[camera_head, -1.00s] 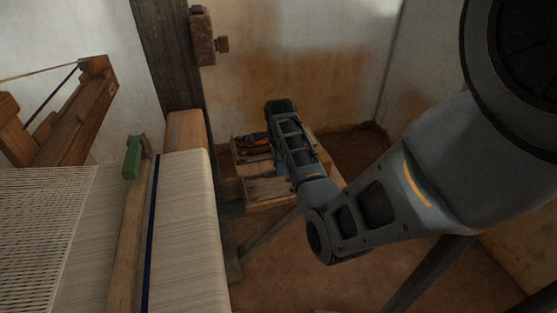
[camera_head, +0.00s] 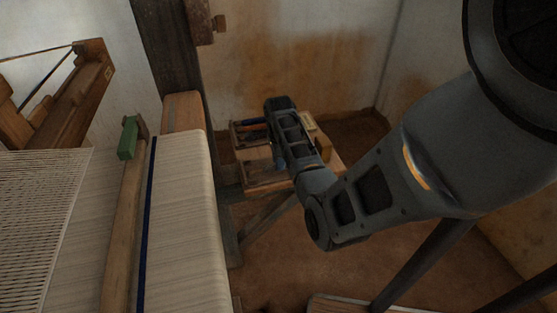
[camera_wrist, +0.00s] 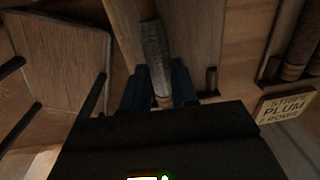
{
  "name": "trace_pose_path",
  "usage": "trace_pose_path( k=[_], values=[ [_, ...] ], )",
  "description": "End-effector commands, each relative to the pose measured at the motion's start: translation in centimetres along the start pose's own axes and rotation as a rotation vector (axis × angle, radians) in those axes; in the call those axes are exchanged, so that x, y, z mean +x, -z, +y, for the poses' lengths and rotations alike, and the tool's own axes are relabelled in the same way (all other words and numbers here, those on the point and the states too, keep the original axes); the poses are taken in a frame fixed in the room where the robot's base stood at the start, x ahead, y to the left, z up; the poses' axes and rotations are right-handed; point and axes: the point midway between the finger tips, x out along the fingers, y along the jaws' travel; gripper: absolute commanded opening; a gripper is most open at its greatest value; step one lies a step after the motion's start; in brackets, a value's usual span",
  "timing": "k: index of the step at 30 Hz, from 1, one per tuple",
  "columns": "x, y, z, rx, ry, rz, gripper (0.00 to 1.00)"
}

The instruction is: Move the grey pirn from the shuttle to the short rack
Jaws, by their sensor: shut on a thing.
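My gripper (camera_wrist: 160,88) is shut on the grey pirn (camera_wrist: 155,42), a thin rod with a grey wound body and a paler end between the blue-black fingers. In the wrist view it lies over or against brown wood; I cannot tell whether it touches it. A short dark peg (camera_wrist: 211,80) stands on the wood just right of the fingers. I cannot tell for sure which wooden part is the short rack. The shuttle is not clearly recognisable. In the head view my arm hides the gripper and pirn above the small bench (camera_head: 264,172).
Right in the wrist view lie dark brown pirns (camera_wrist: 304,42) and a label (camera_wrist: 288,107) reading "STRIPE PLUM". Left is a wooden board (camera_wrist: 62,62) with dark rods near it. In the head view, the loom's cloth beam (camera_head: 190,210) fills the left, and a post (camera_head: 168,50) rises behind it.

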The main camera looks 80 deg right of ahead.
Motion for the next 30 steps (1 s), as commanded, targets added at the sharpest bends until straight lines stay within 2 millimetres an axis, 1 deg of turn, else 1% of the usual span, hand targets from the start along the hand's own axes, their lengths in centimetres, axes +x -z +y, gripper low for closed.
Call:
trace_pose_path(
  k=[4,5,13,14,19,24,30],
  values=[
    [-0.02,0.01,-0.02,0.000,0.000,0.000,0.00],
    [-0.03,0.00,-0.02,0.000,0.000,0.000,0.30],
    [-0.02,0.01,-0.01,0.000,0.000,0.000,0.56],
    [-0.02,0.01,-0.01,0.000,0.000,0.000,0.58],
    [-0.01,0.01,0.00,0.000,0.000,0.000,0.59],
    [-0.01,0.01,0.00,0.000,0.000,0.000,0.75],
    [-0.03,0.01,0.00,0.000,0.000,0.000,0.75]
  ],
)
